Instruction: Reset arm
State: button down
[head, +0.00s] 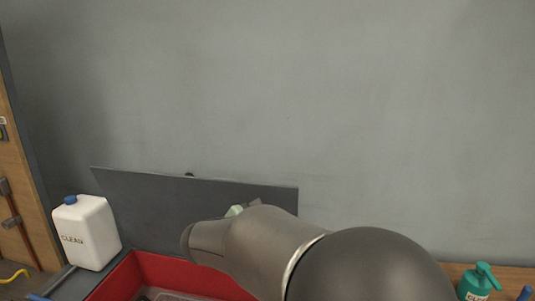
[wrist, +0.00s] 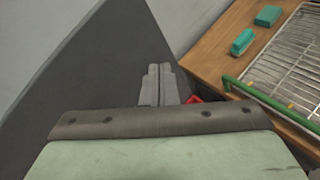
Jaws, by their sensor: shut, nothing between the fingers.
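My gripper (wrist: 160,72) shows in the wrist view, its two grey fingers together with nothing between them. It points past a dark grey panel toward the bench. In the head view my arm comes in from the lower right and hides the gripper's fingers. The arm is above and beside a red bin (head: 165,268) and in front of the dark grey panel (head: 150,205) that leans near the wall.
A white canister (head: 88,235) with a blue cap stands at the left. The wrist view shows a wire rack (wrist: 285,65) with a green edge and teal blocks (wrist: 243,42) on a wooden bench (wrist: 205,55).

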jog(key=s+d+f+m+g+y, duration=0.1)
jog(key=s+d+f+m+g, duration=0.25)
jog(key=s+d+m, duration=0.35)
jog(key=s+d+f+m+g+y, duration=0.1)
jog(key=s+d+f+m+g, duration=0.25)
jog(key=s+d, duration=0.35)
jog(key=s+d+f+m+g+y, duration=0.1)
jog(key=s+f+m+g+y, duration=0.2)
jog(key=s+m, duration=1)
notch_tip(320, 180, down, 3)
jog(key=s+y, duration=0.2)
jog(key=y, duration=0.1)
jog(key=shift+s+d+r, duration=0.2)
